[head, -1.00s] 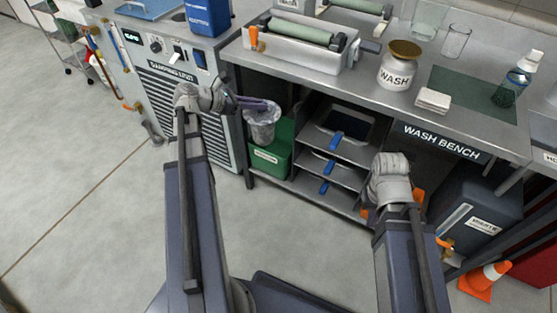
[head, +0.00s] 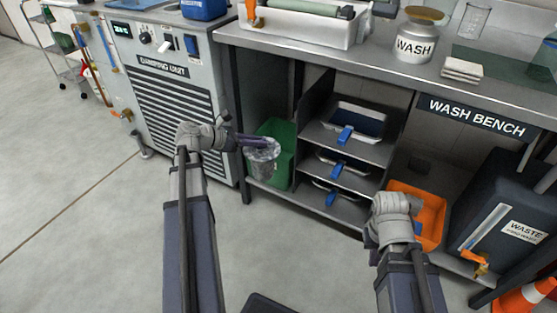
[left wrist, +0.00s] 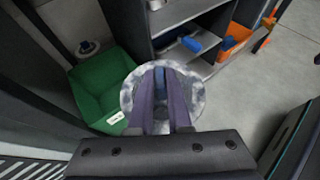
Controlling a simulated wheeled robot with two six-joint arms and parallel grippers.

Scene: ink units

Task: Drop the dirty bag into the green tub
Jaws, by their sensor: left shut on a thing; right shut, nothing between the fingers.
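The dirty bag (head: 262,167) is a grey, see-through plastic bag with an open round mouth. My left gripper (head: 256,142) is shut on it and holds it in the air. In the left wrist view the bag's mottled rim (left wrist: 195,105) surrounds the purple fingers. The green tub (head: 285,137) stands on the low shelf at the left end of the wash bench. In the head view the bag hides its front. In the left wrist view the tub (left wrist: 92,85) looks empty and lies left of the bag, which overlaps its right edge. My right gripper (head: 372,236) is shut and empty, its fingers mostly hidden.
Right of the tub, a shelf rack (head: 347,150) holds several trays with blue handles. An orange bin (head: 432,225) and a dark waste container (head: 500,205) stand further right. The bench top (head: 385,72) overhangs the shelf. A bench leg (head: 238,150) stands left of the tub.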

